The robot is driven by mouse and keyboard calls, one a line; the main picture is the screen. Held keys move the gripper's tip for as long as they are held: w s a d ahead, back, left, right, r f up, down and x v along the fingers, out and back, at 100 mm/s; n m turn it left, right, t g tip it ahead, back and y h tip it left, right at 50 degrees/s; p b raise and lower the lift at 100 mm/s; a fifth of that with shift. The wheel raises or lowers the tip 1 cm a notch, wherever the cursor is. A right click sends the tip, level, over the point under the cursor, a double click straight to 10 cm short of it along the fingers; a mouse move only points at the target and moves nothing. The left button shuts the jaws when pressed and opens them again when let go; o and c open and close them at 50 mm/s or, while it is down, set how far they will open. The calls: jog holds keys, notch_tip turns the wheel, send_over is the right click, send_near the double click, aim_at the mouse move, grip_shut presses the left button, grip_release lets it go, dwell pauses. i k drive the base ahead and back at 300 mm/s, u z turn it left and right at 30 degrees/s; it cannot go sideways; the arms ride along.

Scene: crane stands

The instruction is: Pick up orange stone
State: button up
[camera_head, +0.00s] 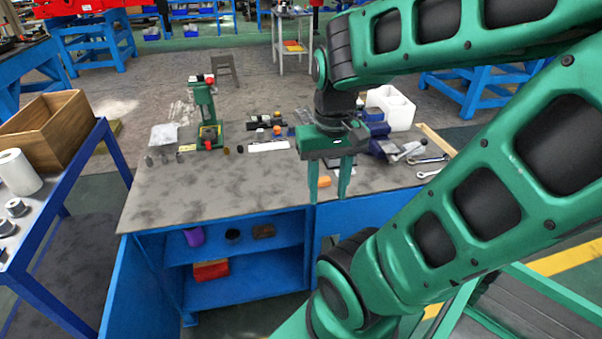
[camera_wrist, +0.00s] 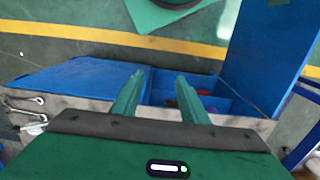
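The orange stone (camera_head: 324,181) is a small orange block near the front edge of the grey workbench top (camera_head: 230,184). The fingers point down and stand apart, with a gap around the stone's picture. I cannot tell the exact height or depth between them. In the wrist view my gripper (camera_wrist: 159,80) is open with nothing seen between its fingers. The stone is not visible there.
A green press (camera_head: 205,115) stands at the bench's back left. Small parts lie along the back. A blue vise (camera_head: 382,143) and wrenches (camera_head: 428,160) lie to the right, before a white container (camera_head: 392,108). The bench's front left is clear. Open blue shelves (camera_head: 250,255) lie below.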

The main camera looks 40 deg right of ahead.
aim_at(325, 181)
jog(key=z, duration=1.15)
jog(key=i, duration=0.3)
jog(key=z, duration=0.45)
